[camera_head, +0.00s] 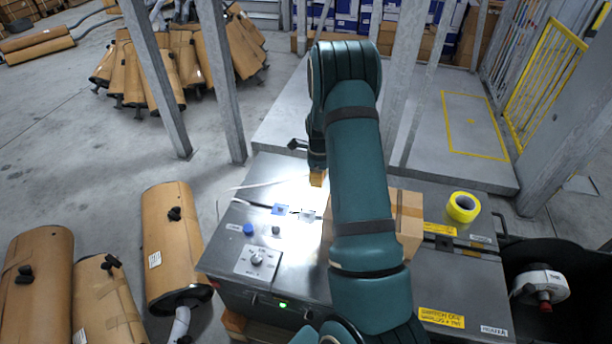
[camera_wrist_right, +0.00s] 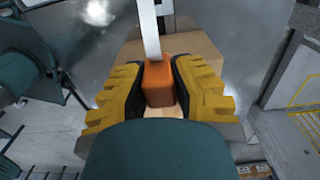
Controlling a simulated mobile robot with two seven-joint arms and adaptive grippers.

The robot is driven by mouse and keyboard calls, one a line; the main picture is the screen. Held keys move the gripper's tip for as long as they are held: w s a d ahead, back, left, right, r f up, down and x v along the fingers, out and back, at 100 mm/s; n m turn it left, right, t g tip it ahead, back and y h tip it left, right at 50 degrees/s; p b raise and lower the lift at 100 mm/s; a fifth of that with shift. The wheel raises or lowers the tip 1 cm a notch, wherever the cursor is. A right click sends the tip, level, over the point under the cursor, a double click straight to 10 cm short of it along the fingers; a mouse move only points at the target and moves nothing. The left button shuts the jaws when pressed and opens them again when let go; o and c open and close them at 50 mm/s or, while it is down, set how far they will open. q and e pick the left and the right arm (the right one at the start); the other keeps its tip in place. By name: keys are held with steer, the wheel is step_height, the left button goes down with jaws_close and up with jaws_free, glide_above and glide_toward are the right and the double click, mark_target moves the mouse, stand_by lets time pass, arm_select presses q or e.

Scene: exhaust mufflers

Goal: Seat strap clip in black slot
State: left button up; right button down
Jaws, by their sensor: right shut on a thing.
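My right gripper (camera_wrist_right: 158,88) is shut on an orange clip (camera_wrist_right: 159,82) between its yellow ridged fingers in the right wrist view. A white strap (camera_wrist_right: 149,30) runs from the clip toward the top of that view. In the head view the right gripper (camera_head: 316,179) is mostly hidden by my arm, above the steel machine top (camera_head: 225,245). A pale strap (camera_head: 257,184) lies near it at left. A dark slot-like strip (camera_head: 440,242) crosses the machine top right of my arm; I cannot tell whether it is the black slot. The left gripper does not show.
A cardboard box (camera_head: 408,225) stands on the machine, partly behind my arm. Yellow tape (camera_head: 462,207) lies right of it. A blue button (camera_head: 248,229) and a control panel (camera_head: 257,261) are at left. Wrapped mufflers (camera_head: 170,235) stand left; grey posts (camera_head: 401,80) rise behind.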

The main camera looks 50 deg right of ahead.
steer(key=s+d+b, duration=0.3)
steer(key=s+d, duration=0.3)
steer(key=s, duration=0.5)
steer(key=s+d+b, duration=0.3)
steer(key=s+d, duration=0.2)
steer(key=s, duration=0.6)
steer(key=s+d+b, duration=0.3)
steer(key=s+d, duration=0.3)
steer(key=s, duration=0.4)
arm_select(q)
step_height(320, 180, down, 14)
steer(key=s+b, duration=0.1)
steer(key=b, duration=0.3)
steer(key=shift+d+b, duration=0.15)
steer(key=shift+b, duration=0.25)
arm_select(e)
steer(key=s+d+f, duration=0.3)
steer(key=s+f, duration=0.4)
steer(key=f, duration=0.5)
steer(key=shift+s+d, duration=0.2)
steer(key=shift+s, duration=0.05)
steer(key=shift+f, duration=0.15)
steer(key=shift+f, duration=2.25)
steer(key=shift+f, duration=0.4)
steer(key=c, duration=0.8)
jaws_free()
steer(key=shift+c, duration=0.2)
